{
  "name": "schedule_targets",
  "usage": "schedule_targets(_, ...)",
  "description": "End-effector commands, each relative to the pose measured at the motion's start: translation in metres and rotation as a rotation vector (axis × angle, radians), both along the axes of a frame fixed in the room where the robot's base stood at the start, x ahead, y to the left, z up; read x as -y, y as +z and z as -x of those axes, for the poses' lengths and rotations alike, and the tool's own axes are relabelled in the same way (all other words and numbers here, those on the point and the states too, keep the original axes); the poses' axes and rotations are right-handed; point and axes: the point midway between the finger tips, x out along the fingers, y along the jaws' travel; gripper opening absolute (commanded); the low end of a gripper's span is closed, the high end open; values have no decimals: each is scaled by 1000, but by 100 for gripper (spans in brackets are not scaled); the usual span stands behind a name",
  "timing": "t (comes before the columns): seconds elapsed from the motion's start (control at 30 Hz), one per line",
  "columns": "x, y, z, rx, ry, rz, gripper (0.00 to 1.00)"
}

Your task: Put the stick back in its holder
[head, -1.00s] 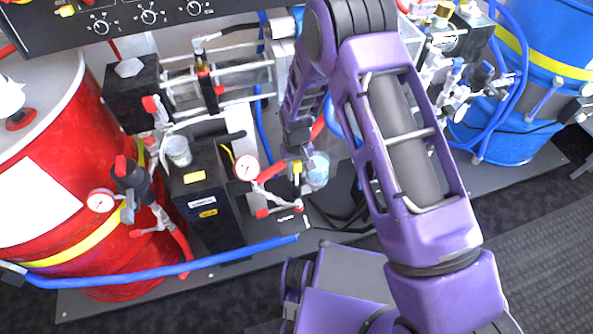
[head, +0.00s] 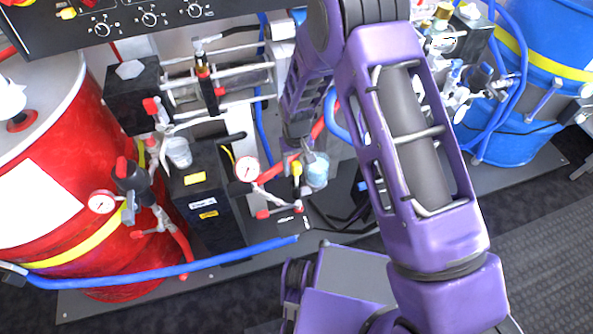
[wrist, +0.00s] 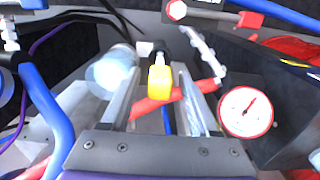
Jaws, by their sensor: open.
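My gripper (head: 299,157) points down in the middle of the head view, in front of the black box unit. In the wrist view its two fingers (wrist: 158,78) are apart. A yellow-capped part (wrist: 160,82) shows between or just beyond them; whether it touches a finger I cannot tell. The same yellow part (head: 296,168) shows at my fingertips in the head view. A clear cup with pale blue content (wrist: 112,68) is beside the left finger; it also shows in the head view (head: 317,171). I cannot make out for certain the stick or its holder.
A pressure gauge (wrist: 246,111) and red piping (wrist: 160,103) are close to my fingers. A red drum (head: 70,215) stands left, a blue drum (head: 525,100) right. A blue hose (head: 170,271) crosses the front. Another clear cup (head: 179,152) sits on the black box (head: 208,200).

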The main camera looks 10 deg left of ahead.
Motion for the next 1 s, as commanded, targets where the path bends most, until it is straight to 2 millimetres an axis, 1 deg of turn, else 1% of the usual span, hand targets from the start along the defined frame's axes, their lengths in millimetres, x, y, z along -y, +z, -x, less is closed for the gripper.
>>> schedule_targets(0.03,-1,15,-1,4,0,-3,62)
schedule_targets(0.2,-1,52,-1,3,0,-2,62)
schedule_targets(0.3,-1,69,-1,3,1,-2,62)
schedule_targets(0.4,0,80,0,2,1,-1,62)
schedule_targets(0.6,0,88,0,0,0,0,62)
schedule_targets(1.0,0,88,0,0,0,0,62)
